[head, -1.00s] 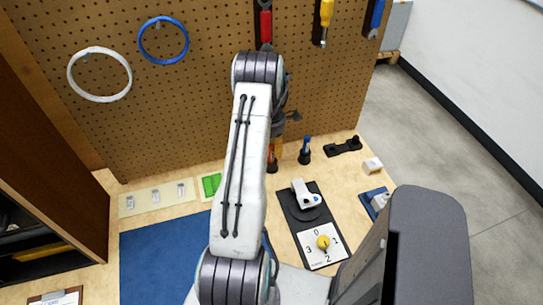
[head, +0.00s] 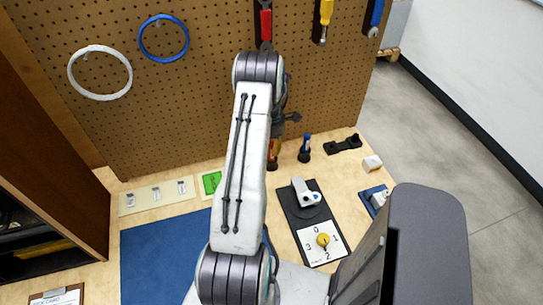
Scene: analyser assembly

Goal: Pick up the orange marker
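The orange marker (head: 273,158) stands upright at the back of the workbench, left of a blue marker (head: 305,143) in a dark holder. Only a small part of the orange marker shows, because my arm hides the rest. My gripper (head: 277,137) points down behind my forearm, at or just above the orange marker. Its fingers are mostly hidden, so I cannot tell whether they are open or shut, or whether they touch the marker.
A pegboard (head: 200,100) with hanging tools rises close behind. A black plate with a dial (head: 323,241) lies right of my arm. A blue mat (head: 160,262), a switch strip (head: 157,198) and a green-faced part (head: 211,182) lie left. A black bracket (head: 343,145) sits at the back right.

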